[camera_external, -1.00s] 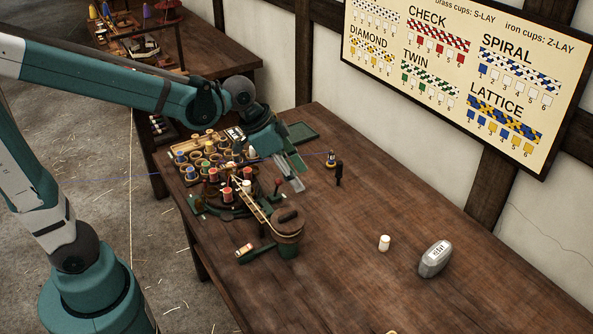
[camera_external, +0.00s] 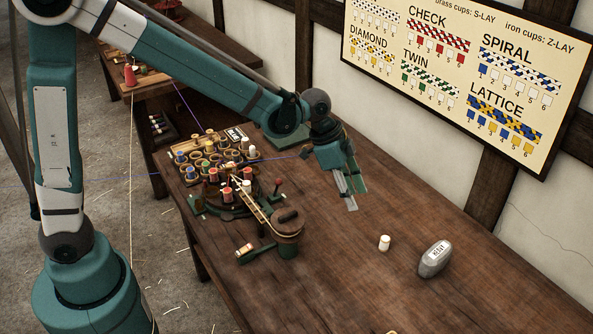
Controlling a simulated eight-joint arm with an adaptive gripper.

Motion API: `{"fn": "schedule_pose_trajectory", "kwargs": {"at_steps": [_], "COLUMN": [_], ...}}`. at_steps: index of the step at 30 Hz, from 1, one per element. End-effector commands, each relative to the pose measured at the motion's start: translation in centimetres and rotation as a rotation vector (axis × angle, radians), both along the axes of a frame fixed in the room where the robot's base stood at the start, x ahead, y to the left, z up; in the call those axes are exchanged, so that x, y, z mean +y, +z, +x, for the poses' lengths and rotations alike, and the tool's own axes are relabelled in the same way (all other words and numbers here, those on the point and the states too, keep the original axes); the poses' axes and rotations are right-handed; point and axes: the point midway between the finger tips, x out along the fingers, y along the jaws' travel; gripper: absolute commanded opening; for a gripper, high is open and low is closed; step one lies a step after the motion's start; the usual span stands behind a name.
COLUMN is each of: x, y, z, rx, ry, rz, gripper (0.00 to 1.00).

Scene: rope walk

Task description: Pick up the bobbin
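Several bobbins are in view, and I cannot tell which one the task means. A small white bobbin-like cylinder (camera_external: 384,243) stands alone on the bare table. Red and white bobbins (camera_external: 227,194) stand on the round braiding stand, and more coloured ones (camera_external: 181,157) sit in the round cups behind it. My gripper (camera_external: 356,199) hangs above the table, right of the stand and up-left of the white cylinder, apart from it. Its two fingers look spread, with nothing visible between them. The gripper covers the spot where a small yellow-and-blue bobbin and a dark peg showed earlier.
A grey weight (camera_external: 434,259) stands right of the white cylinder. A dark round-topped post (camera_external: 288,224) with a pale arm stands at the front of the braiding stand. A lettered pattern board (camera_external: 466,85) hangs on the wall. The table's right middle is mostly clear.

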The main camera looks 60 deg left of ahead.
Motion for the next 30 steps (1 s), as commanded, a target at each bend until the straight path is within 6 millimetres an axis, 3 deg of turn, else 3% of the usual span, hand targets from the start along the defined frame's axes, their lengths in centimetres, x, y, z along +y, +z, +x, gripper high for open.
{"fn": "schedule_pose_trajectory", "kwargs": {"at_steps": [9, 18, 30], "x": [-3.5, -6.0, -6.7], "y": [-3.4, -6.6, -7.5], "z": [3.5, 5.5, 5.9], "rx": [0.015, 0.024, 0.026], "ry": [-0.115, -0.203, -0.226], "rz": [-0.001, -0.002, -0.004], "gripper": [0.36, 0.36, 0.36]}}
